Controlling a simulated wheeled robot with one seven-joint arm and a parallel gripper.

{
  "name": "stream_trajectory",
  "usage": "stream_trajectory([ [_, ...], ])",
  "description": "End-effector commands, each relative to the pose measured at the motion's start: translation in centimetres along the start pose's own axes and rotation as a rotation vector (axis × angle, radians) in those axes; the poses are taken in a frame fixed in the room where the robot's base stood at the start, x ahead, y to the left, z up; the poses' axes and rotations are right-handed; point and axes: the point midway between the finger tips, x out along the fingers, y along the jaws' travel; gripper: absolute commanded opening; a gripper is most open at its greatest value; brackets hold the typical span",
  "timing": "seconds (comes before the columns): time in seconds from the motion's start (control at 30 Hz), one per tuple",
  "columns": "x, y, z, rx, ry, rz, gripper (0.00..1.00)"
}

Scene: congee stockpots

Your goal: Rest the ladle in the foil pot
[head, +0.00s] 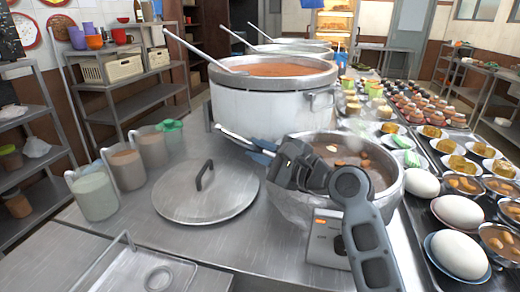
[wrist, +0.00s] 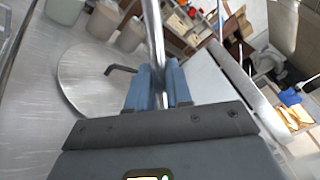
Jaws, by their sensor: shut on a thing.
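My gripper (head: 258,150) is shut on the metal handle of a ladle (head: 234,137). In the wrist view, the ladle handle (wrist: 153,30) runs between the two blue fingers (wrist: 158,85) and out past the top edge. The ladle's bowl is not visible. A shiny silver pot (head: 282,200), which looks like the foil pot, holds brown soup with orange-brown pieces. My gripper is at its left rim and my wrist covers part of its opening. I cannot tell whether the ladle touches the pot.
A large white stockpot (head: 262,110) of red soup, with its own ladle (head: 200,52), stands just behind. A round metal lid (head: 225,200) lies on the counter at left, near several containers (head: 95,195). Trays of eggs (head: 459,212) and bowls crowd the right side.

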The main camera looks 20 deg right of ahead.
Motion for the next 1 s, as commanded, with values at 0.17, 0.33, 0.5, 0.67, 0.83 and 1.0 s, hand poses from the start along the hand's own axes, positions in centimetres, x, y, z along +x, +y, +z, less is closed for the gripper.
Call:
stream_trajectory([
  [0.17,0.0,0.2,-0.1,-0.001,0.0,0.0,0.0],
  [0.33,0.0,0.2,-0.2,-0.001,0.0,-0.001,0.28],
  [0.5,0.0,0.2,-0.2,-0.001,0.0,-0.001,0.44],
  [0.67,0.0,0.2,-0.2,0.0,0.0,0.0,0.49],
  [0.83,-0.2,0.3,-0.2,0.001,0.001,0.0,0.49],
  [1.0,-2.1,0.4,-0.3,0.001,0.002,-0.001,0.49],
])
